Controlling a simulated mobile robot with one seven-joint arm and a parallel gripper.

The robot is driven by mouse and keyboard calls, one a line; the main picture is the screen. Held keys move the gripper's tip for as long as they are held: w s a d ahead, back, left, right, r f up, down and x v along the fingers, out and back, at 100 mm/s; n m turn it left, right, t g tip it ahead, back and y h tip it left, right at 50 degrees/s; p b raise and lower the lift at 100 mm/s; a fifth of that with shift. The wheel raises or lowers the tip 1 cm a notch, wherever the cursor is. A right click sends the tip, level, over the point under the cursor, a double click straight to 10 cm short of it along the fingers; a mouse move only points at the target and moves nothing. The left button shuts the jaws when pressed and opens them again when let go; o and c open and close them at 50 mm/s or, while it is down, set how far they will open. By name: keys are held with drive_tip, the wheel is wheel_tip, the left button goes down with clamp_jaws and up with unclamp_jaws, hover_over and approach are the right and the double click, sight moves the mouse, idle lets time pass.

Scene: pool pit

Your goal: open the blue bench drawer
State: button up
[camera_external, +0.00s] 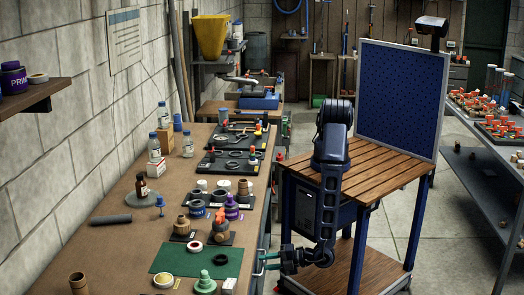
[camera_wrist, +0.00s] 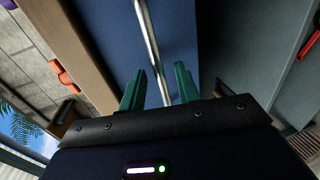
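The blue drawer front (camera_wrist: 105,40) fills the upper middle of the wrist view. Its bright metal bar handle (camera_wrist: 150,45) runs down between the two green fingers of my gripper (camera_wrist: 160,88). The fingers stand apart, one on each side of the bar, with gaps visible. In the external view my gripper (camera_external: 267,262) is low at the right side of the long workbench (camera_external: 120,240), pointing left towards it. The drawer front is seen almost edge-on there, and my arm covers part of the area. I cannot see any opening gap at the drawer.
My arm stands by a wood-slatted cart (camera_external: 385,175) with a blue pegboard (camera_external: 400,100), close on the right. Bottles, fittings and a green mat (camera_external: 190,262) lie on the bench top. Floor shows between cart and right-hand shelf (camera_external: 490,170).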

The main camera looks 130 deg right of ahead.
clamp_jaws()
drive_tip(key=shift+a, duration=0.1)
drive_tip(key=f+v, duration=0.3)
drive_tip(key=v, duration=1.3)
drive_tip(key=s+a+f+v, duration=0.1)
drive_tip(key=f+v, duration=0.2)
drive_tip(key=v, duration=1.3)
drive_tip(key=shift+f, duration=0.4)
drive_tip(key=shift+s, duration=0.15)
unclamp_jaws()
drive_tip(key=v, duration=1.1)
